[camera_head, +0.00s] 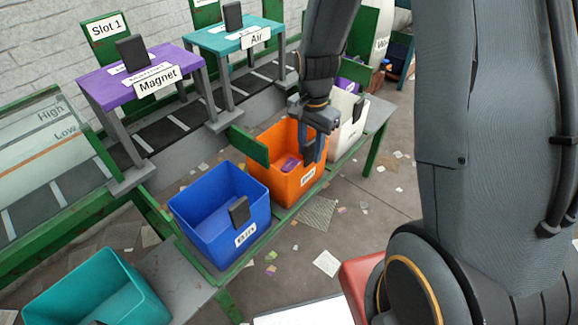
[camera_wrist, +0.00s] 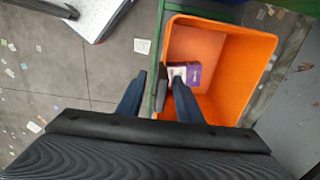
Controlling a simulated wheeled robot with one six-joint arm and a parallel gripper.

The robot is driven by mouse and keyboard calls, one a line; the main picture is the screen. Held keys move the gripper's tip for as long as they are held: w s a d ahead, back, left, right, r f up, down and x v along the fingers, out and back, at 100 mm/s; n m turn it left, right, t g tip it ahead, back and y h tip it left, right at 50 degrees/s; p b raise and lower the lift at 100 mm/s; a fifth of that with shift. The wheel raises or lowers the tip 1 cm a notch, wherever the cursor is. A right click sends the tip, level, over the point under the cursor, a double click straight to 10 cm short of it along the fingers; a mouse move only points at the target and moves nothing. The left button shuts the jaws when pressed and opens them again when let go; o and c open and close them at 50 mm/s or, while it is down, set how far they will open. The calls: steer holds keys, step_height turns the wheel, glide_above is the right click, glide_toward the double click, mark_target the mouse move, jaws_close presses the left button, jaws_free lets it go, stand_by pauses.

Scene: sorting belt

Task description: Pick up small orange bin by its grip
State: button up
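The small orange bin (camera_head: 262,160) stands on the green-framed ledge between the blue and white bins. In the wrist view the orange bin (camera_wrist: 240,55) lies ahead of and to the right of my fingers, with a purple-and-white box (camera_wrist: 206,73) inside. Its dark grip (camera_wrist: 161,84) is on the near wall, between my fingertips. My gripper (camera_wrist: 159,76) is open, one finger outside the bin wall and the other over its inside. In the head view my gripper (camera_head: 312,152) is down at the bin's front wall and hides the grip.
A blue bin (camera_head: 190,208) with a dark grip stands to the left, and a white bin (camera_head: 352,125) close to the right. A teal bin (camera_head: 75,290) is at lower left. A green plate (camera_head: 249,146) stands by the orange bin's back. Purple (camera_head: 120,88) and teal (camera_head: 215,38) stands straddle the belt.

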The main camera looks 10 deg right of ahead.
mark_target(309, 161)
steer(key=f, duration=0.5)
steer(key=shift+w, duration=0.2)
jaws_close()
